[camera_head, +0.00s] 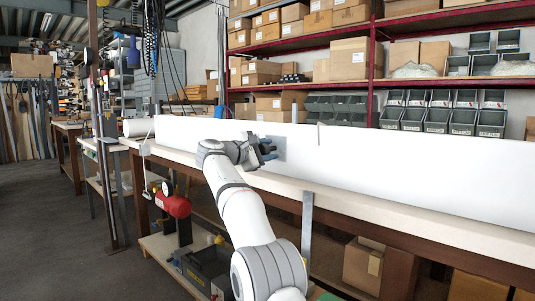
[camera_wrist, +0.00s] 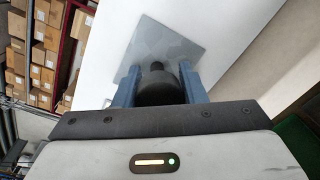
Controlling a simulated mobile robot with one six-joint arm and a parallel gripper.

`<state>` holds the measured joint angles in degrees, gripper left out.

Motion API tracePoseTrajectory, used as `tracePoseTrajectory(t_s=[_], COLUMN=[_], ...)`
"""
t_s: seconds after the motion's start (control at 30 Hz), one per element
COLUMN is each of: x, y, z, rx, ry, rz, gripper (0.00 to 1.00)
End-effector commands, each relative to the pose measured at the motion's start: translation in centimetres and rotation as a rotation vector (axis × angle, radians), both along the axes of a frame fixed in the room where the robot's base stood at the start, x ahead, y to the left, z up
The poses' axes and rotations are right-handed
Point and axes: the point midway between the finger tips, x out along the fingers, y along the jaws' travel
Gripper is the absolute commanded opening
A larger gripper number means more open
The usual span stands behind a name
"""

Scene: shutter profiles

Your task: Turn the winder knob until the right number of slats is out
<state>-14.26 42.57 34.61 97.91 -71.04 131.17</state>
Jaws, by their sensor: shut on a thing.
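The winder knob (camera_wrist: 160,90) is dark and round, in front of a square grey plate (camera_wrist: 160,45) on the white panel. My gripper (camera_wrist: 158,74) is shut on the knob, with one blue finger on each side of it. In the head view my gripper (camera_head: 267,150) reaches the front of the long white panel (camera_head: 420,175), and the grey plate (camera_head: 281,146) shows just beyond it. The knob is hidden there by my gripper. A thin upright strip (camera_head: 319,136) shows at the panel's top edge, right of the plate. I cannot make out separate slats.
The panel stands on a long pale workbench (camera_head: 370,212). Shelves with cardboard boxes (camera_head: 350,65) and grey bins (camera_head: 437,118) stand behind it. A red tank (camera_head: 174,203) is below the bench at left. The floor (camera_head: 60,225) at left is clear.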

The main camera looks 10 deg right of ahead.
Motion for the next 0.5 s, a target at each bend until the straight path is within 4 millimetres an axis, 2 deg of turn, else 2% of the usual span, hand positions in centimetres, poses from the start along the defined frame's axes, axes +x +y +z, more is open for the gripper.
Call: tracePoseTrajectory(t_s=[0.5], x=[0.08], y=[0.06], z=[-0.33], rx=[0.259], ry=[-0.352], rz=[0.0], gripper=[0.15])
